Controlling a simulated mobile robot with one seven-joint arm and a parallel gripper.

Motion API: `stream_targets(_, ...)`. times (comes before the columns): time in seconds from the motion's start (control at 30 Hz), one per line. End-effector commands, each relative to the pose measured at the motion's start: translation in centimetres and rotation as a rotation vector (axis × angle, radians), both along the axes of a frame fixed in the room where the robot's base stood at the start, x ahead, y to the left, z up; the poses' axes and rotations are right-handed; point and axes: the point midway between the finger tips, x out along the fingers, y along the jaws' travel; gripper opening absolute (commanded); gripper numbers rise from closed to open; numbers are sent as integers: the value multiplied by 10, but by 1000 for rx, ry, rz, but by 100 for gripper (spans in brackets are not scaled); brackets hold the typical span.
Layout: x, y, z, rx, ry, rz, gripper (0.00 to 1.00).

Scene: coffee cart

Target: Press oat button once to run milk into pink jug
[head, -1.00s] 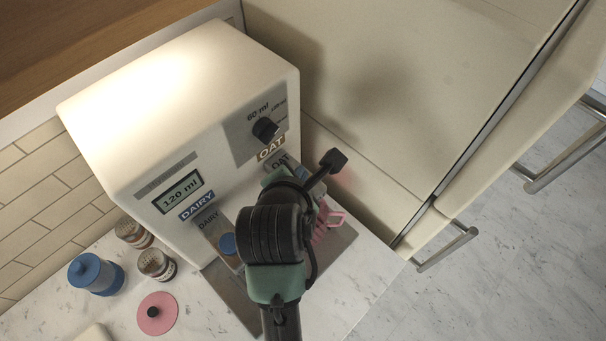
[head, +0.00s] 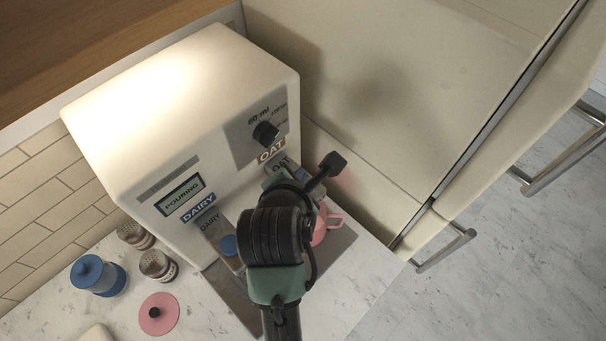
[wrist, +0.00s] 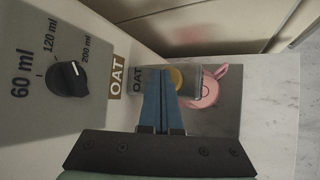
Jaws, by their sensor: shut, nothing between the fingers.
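The white milk machine (head: 160,100) shows POURING on its display (head: 180,194). The OAT label (head: 271,151) is on its right half, and it also shows in the wrist view (wrist: 117,77). The round yellow oat button (wrist: 180,77) is partly behind my blue fingers. My gripper (wrist: 166,72) is shut and empty, its tips beside or on the button; contact cannot be told. The pink jug (wrist: 204,88) stands beyond the button on the grey tray (wrist: 228,118); it is partly hidden by my arm in the head view (head: 322,232).
The blue dairy button (head: 229,245) is left of my arm. A black dial (head: 265,133) is above the OAT label. A blue canister (head: 98,276), shakers (head: 157,265) and a pink lid (head: 158,313) stand at lower left. A cream cabinet (head: 400,100) is close on the right.

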Motion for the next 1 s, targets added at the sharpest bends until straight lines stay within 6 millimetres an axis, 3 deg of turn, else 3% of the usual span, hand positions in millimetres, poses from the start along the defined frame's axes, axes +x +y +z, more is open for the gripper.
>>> stream_targets(0.17,0,0,11,0,0,0,0)
stream_targets(0.57,0,0,12,0,-1,0,0)
stream_targets(1.0,0,0,49,0,-1,0,0)
